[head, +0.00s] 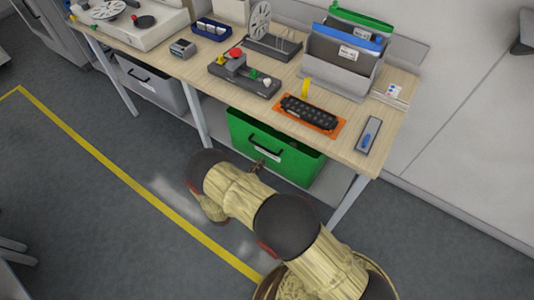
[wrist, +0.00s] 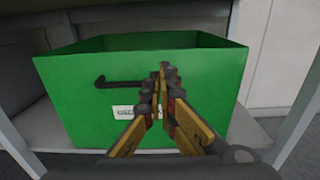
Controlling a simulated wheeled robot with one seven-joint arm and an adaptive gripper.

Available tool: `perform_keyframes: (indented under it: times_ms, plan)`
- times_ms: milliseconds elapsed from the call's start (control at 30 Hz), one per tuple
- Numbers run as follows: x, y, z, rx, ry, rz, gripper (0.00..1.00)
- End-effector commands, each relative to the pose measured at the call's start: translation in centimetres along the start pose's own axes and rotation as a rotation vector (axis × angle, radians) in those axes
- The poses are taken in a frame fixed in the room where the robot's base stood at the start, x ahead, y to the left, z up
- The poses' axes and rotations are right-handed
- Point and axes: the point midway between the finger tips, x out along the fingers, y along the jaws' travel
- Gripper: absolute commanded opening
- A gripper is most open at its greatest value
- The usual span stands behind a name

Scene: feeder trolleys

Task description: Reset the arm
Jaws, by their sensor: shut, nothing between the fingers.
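My arm reaches from the bottom right of the head view toward the green bin under the bench. My gripper (wrist: 163,72) shows in the wrist view, with its two fingers together and nothing between them. It also shows small and partly hidden in the head view (head: 258,166). I cannot tell whether the fingertips touch the bin. The bin also shows in the head view (head: 300,165).
The wooden bench (head: 180,88) above holds a grey button box (head: 243,80), an orange tray with a black block (head: 309,113), file holders (head: 345,60) and a reel (head: 260,20). A grey bin (head: 155,85) sits under it at left. A bench leg (head: 348,200) stands right of the green bin. Open floor lies left.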

Motion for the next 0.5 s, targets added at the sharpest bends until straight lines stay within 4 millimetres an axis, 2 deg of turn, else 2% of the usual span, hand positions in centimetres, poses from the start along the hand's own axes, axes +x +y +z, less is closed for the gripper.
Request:
perform_keyframes:
  times_ms: [33,200,500]
  plan:
    - [-0.9,0.1,0.1,0.000,0.000,0.002,0.00]
    - [-2.5,0.1,0.1,0.001,0.000,0.001,0.00]
    - [-2.9,0.0,0.0,0.001,0.000,-0.001,0.00]
